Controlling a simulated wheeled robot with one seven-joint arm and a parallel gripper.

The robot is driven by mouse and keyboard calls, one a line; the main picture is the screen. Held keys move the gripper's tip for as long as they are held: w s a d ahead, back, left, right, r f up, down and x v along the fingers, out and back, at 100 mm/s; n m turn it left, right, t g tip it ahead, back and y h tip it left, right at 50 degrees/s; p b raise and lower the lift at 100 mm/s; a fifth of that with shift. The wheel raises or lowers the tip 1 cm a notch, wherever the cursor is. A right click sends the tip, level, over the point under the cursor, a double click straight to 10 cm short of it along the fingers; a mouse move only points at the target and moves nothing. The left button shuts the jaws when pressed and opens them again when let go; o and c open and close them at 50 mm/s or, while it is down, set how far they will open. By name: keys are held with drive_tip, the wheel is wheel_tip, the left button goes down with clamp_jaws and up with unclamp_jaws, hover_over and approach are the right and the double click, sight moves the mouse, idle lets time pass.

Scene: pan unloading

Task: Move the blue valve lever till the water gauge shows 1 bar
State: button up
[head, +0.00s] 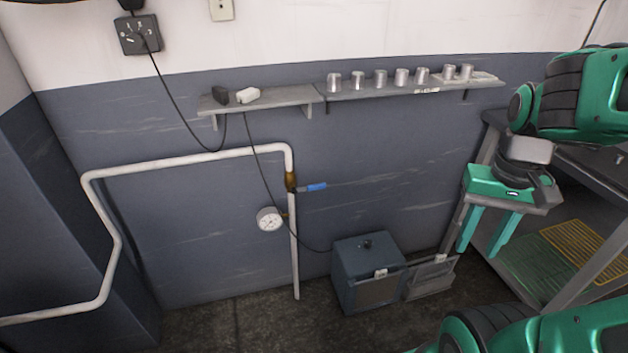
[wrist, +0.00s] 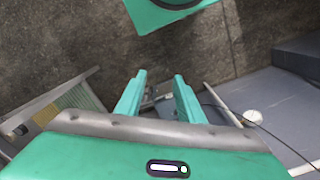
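The blue valve lever (head: 316,187) sticks out to the right, roughly level, from a brass valve (head: 291,181) on the white wall pipe. The round white water gauge (head: 269,219) sits just below and left of the valve; its reading is too small to tell. My gripper (head: 482,248) hangs at the right of the head view, pointing down, well right of the lever and apart from it. Its two green fingers are spread with nothing between them. In the wrist view, my gripper (wrist: 160,85) also shows open, and the gauge (wrist: 252,116) appears at the right.
A blue-grey box (head: 368,272) stands on the floor below the lever, with a cable running to it. A wall shelf (head: 310,96) with several metal cups is above. A metal rack (head: 483,190) stands at the right. The wall right of the lever is clear.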

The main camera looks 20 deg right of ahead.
drive_tip(key=w+d+f+m+t+h, duration=0.1)
drive_tip(key=w+d+f+t+h, duration=0.2)
drive_tip(key=w, duration=1.1)
drive_tip(key=m+t+y, duration=0.1)
drive_tip(key=m+t, duration=0.2)
drive_tip(key=t, duration=0.5)
hover_over(322, 188)
drive_tip(key=s+d, duration=0.9)
drive_tip(key=d, duration=0.2)
wheel_tip(322, 188, down, 12)
drive_tip(key=w+a+f+m+t, duration=0.1)
drive_tip(key=a+f+m+t, duration=0.1)
drive_tip(key=a, duration=0.1)
drive_tip(key=w+a+f+m+t+y, duration=0.1)
drive_tip(key=a+t, duration=0.1)
drive_tip(key=a, duration=0.2)
drive_tip(key=w+a+f+m+t+y, duration=0.1)
drive_tip(key=w+a+f+m, duration=0.1)
drive_tip(key=a, duration=0.1)
drive_tip(key=shift+a+f+m+t, duration=0.3)
drive_tip(key=shift+a+f+t, duration=0.05)
drive_tip(key=shift+a+t, duration=0.05)
drive_tip(key=w+a+m+t, duration=0.1)
drive_tip(key=w+m, duration=0.1)
drive_tip(key=w, duration=0.7)
drive_tip(key=shift+w+f, duration=0.15)
drive_tip(key=shift+w, duration=0.15)
